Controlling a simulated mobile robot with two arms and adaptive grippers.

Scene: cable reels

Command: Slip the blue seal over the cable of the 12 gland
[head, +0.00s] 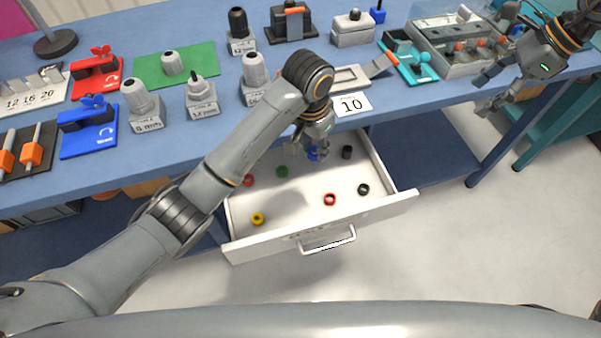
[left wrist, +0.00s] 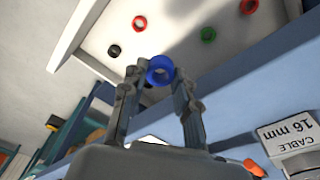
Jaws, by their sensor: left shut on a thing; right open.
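The blue seal (left wrist: 160,70) is a ring held between the fingertips of my left gripper (left wrist: 158,82). In the head view the blue seal (head: 313,154) is partly hidden by my left gripper (head: 314,148), over the back part of the open drawer (head: 280,240). Grey upright glands with label blocks stand on the bench. One label (head: 203,113) seems to read 12 mm, with its gland (head: 199,92) above, but the print is small. A "CABLE 16 mm" label (left wrist: 292,136) shows in the left wrist view. My right gripper (head: 483,96) is open and empty at the bench's right front.
The drawer holds red (head: 330,199), green (head: 282,171), yellow (head: 258,219) and black (head: 363,189) rings, with free floor between them. Red (head: 96,72) and blue (head: 88,130) tools, a 10 card (head: 352,104) and a teal fixture (head: 409,60) crowd the bench.

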